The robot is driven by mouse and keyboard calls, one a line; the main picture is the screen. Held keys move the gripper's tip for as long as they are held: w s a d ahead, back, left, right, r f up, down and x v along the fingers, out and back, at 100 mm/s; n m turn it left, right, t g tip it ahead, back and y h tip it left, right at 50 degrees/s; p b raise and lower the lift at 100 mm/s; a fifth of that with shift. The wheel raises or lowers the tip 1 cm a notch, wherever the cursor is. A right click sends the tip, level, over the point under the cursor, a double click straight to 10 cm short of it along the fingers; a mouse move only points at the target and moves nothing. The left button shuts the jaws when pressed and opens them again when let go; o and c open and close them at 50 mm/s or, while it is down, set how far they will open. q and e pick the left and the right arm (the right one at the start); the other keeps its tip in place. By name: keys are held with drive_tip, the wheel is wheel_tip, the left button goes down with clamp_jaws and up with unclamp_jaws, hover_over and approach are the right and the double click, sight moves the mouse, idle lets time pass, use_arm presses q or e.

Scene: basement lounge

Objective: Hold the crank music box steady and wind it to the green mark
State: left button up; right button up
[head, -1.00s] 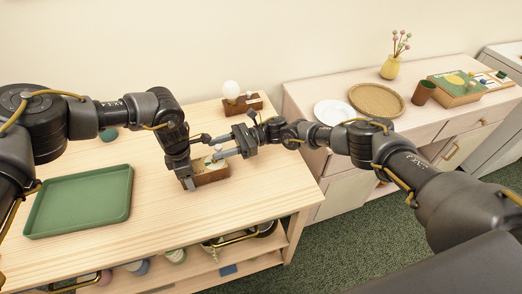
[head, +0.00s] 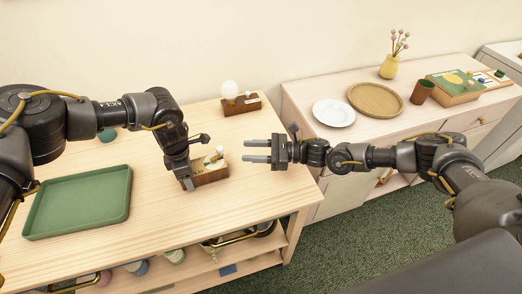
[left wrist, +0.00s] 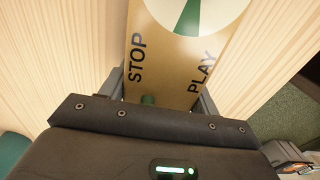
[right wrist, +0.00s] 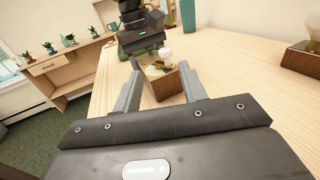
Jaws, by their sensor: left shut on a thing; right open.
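The crank music box (head: 210,171) is a small brown wooden box on the light wooden table. In the left wrist view its top (left wrist: 178,60) carries the words STOP and PLAY and a pale dial with a green wedge. My left gripper (head: 188,182) is shut on the music box, with a finger on each side. My right gripper (head: 257,151) is open and empty, to the right of the box and apart from it. In the right wrist view the box (right wrist: 165,85) lies ahead, beyond the open fingers (right wrist: 160,88), with a pale knob on it.
A green tray (head: 80,203) lies at the table's left. A wooden block with a white globe (head: 230,89) stands at the back. A side cabinet at right holds a white plate (head: 334,113), a woven tray (head: 376,100) and a brown cup (head: 422,92). The tabletop around the box is clear.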

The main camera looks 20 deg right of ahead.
drive_tip(key=shift+v, duration=1.2)
drive_tip(key=shift+o, duration=0.2)
drive_tip(key=n+g+h, duration=0.4)
drive_tip(key=n+h, duration=0.9)
drive_tip(key=n, duration=2.3)
approach(220, 147)
drive_tip(key=x, duration=0.8)
drive_tip(key=shift+s+f, duration=0.1)
